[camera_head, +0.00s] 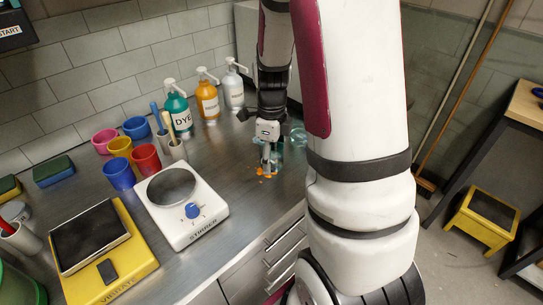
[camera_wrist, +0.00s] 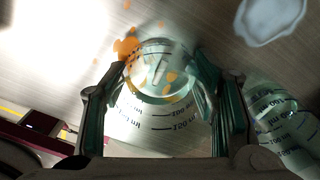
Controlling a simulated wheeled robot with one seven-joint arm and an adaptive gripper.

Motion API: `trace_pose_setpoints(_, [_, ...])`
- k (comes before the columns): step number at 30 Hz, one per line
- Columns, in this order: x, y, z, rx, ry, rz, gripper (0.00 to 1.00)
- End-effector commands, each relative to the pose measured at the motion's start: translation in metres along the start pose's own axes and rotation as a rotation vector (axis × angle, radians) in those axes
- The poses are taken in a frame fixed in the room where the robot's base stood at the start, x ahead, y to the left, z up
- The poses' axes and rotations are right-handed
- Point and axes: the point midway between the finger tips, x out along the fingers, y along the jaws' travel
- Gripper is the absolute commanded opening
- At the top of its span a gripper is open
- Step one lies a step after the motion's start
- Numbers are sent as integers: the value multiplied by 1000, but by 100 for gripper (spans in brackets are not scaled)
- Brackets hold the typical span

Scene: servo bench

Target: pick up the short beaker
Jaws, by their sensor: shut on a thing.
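My gripper (camera_head: 268,155) reaches down to the bench at the right of the bottles. In the wrist view, my gripper (camera_wrist: 163,105) has its two dark green-lined fingers closed on either side of a clear short beaker (camera_wrist: 155,118) with dark volume marks. Its round rim or base and orange spots show beyond the fingers. In the head view the beaker is mostly hidden by the gripper; I cannot tell whether it touches the bench. A second clear glass vessel with marks (camera_wrist: 280,125) stands just right of the right finger; it also shows in the head view (camera_head: 298,137).
Orange splashes (camera_head: 265,176) and a clear puddle (camera_wrist: 270,15) mark the steel bench. Bench between stirrer and gripper is clear.

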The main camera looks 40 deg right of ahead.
Motion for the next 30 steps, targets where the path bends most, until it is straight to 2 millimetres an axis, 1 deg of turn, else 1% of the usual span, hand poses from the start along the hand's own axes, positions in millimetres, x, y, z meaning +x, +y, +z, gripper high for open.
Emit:
trace_pose_setpoints(5, [-2,0,0,0,0,0,23])
trace_pose_setpoints(11, [-9,0,0,0,0,0,23])
trace_pose_setpoints(17, [-24,0,1,-1,-1,-2,23])
trace_pose_setpoints(21, [-38,0,1,-1,-2,-3,23])
trace_pose_setpoints(30, [-39,38,-2,-3,0,0,23])
